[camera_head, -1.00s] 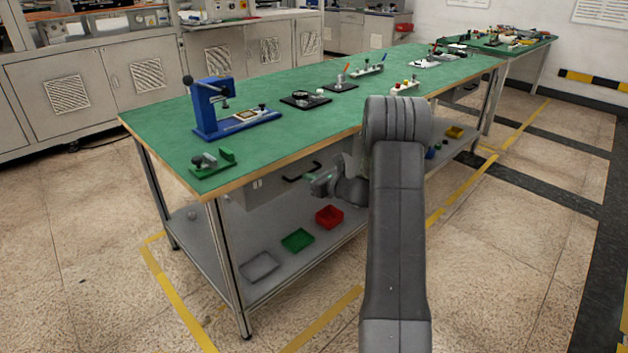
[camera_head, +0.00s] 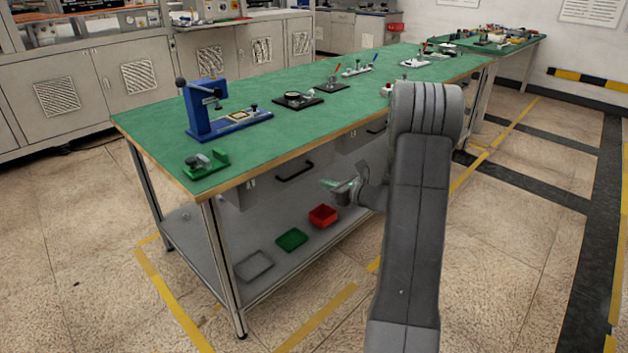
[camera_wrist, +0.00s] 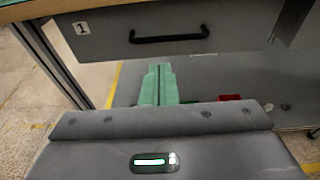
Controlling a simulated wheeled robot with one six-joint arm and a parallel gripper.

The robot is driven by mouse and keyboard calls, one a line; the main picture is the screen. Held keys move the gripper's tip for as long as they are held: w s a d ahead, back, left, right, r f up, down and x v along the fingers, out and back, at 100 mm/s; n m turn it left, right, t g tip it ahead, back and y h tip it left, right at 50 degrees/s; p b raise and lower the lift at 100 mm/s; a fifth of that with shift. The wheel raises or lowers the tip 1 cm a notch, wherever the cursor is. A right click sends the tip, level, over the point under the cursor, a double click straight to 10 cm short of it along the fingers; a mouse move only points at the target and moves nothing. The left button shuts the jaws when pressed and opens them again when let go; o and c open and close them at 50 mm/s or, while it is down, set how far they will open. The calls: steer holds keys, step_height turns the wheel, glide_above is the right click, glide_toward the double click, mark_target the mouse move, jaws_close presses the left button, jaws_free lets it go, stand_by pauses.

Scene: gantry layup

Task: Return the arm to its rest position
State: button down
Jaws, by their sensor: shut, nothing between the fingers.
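My gripper (camera_head: 328,184) shows small in the head view, in front of the workbench's long side, below the table top. Its green fingers are shut together and empty. In the wrist view the two fingertips (camera_wrist: 158,72) lie side by side, pointing toward the space under a drawer (camera_wrist: 168,33) with a black handle and a label "1". My arm's large grey link fills the right middle of the head view and hides part of the bench behind it.
The green-topped workbench (camera_head: 150,128) carries a blue press (camera_head: 205,112), a small green fixture (camera_head: 205,162) and a black plate device (camera_head: 297,99). Its lower shelf holds grey (camera_head: 254,266), green (camera_head: 291,239) and red (camera_head: 322,215) trays. Open floor lies right of the bench.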

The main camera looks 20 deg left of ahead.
mark_target(297, 175)
steer(key=shift+v, duration=1.5)
steer(key=shift+a+f, duration=0.1)
steer(key=x, duration=1.3)
steer(key=shift+w+a+b, duration=0.15)
steer(key=shift+w+b, duration=0.05)
steer(key=shift+b, duration=0.2)
